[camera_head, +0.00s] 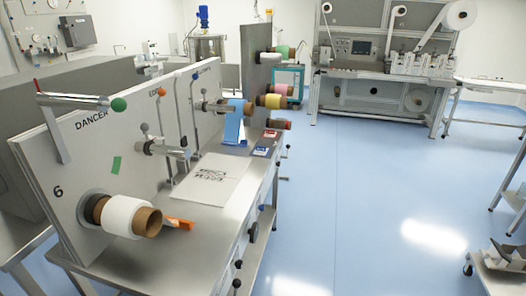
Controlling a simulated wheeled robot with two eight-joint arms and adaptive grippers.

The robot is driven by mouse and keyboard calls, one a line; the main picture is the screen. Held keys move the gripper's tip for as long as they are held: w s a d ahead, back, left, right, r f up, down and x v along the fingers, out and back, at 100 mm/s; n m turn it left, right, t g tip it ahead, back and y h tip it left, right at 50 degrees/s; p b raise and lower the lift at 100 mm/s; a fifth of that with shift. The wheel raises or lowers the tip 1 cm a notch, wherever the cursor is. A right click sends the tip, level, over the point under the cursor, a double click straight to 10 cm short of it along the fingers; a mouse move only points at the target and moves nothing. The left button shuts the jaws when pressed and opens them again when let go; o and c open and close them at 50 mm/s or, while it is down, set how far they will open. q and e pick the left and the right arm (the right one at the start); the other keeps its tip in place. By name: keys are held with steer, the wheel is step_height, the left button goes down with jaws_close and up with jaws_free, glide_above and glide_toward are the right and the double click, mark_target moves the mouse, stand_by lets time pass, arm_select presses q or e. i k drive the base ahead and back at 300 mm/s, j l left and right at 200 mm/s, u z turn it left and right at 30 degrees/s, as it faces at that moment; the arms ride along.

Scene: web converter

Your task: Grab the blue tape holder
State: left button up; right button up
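A blue upright piece, which looks like the blue tape holder (233,126), stands on the steel bench top (203,232) towards its far end, close to the upright panel. Part of its top is beside a metal roller arm (212,106). Whether it carries tape cannot be made out. Neither of my grippers shows in the head view.
A white printed sheet (208,178) lies on the bench. An orange-handled tool (179,223) lies beside a large white roll (127,216). Rollers stick out from the panel, and several coloured rolls are at the far end. Open blue floor (345,190) lies to the right.

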mark_target(259, 150)
steer(key=i+l+z, duration=0.35)
steer(key=i, duration=0.35)
steer(key=i+z, duration=0.35)
steer(key=i, duration=0.3)
steer(key=i+u, duration=0.25)
steer(key=i, duration=0.2)
steer(key=i+l+u, duration=0.25)
steer(key=i, duration=0.15)
steer(key=i+l+u, duration=0.2)
steer(key=i, duration=0.2)
steer(key=i+l+u, duration=0.25)
steer(key=i, duration=0.15)
